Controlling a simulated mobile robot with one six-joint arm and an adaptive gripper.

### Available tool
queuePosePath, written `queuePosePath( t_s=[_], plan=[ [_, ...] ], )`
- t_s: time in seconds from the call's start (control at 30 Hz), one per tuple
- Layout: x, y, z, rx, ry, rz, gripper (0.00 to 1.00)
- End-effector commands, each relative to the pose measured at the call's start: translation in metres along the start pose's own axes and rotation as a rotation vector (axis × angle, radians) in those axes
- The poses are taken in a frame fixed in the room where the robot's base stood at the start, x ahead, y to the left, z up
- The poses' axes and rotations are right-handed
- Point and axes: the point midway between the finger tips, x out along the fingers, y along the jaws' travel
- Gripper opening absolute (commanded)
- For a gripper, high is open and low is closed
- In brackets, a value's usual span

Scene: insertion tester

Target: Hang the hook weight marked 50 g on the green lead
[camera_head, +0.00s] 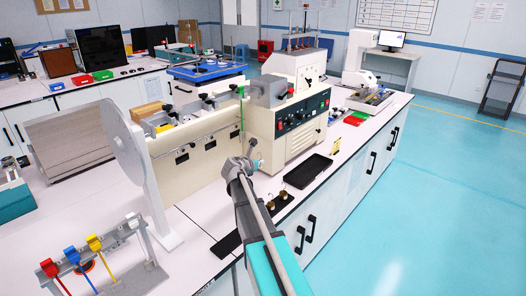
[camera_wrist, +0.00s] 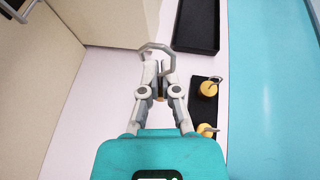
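My gripper (camera_wrist: 156,78) is closed around a hook weight. Its grey hook (camera_wrist: 143,48) curves up beyond the fingertips, and a little brass shows between the fingers; its marking cannot be read. In the head view my gripper (camera_head: 250,166) is above the bench, in front of the cream tester. The green lead (camera_head: 241,92) hangs at the left side of the tester's grey head, apart from my gripper. Two other brass hook weights stand on a black strip; in the wrist view one (camera_wrist: 208,89) is right of my gripper and another (camera_wrist: 206,129) is nearer.
The cream tester (camera_head: 262,130) stands behind my gripper. A black tray (camera_head: 308,170) lies to its right. Red, blue (camera_head: 73,256) and yellow (camera_head: 95,243) leads hang on a rack at the front left. The bench's front edge runs along the right.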

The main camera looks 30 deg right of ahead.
Motion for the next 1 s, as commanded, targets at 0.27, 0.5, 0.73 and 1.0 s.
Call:
queuePosePath(
  t_s=[0.27, 0.5, 0.73, 1.0],
  plan=[
    [0.041, 0.011, 0.027, 0.002, -0.007, 0.002, 0.00],
    [0.043, 0.011, 0.028, 0.001, -0.008, 0.004, 0.00],
    [0.042, 0.011, 0.028, 0.001, -0.008, 0.004, 0.00],
    [0.043, 0.017, 0.028, 0.001, -0.007, 0.004, 0.00]
  ],
)
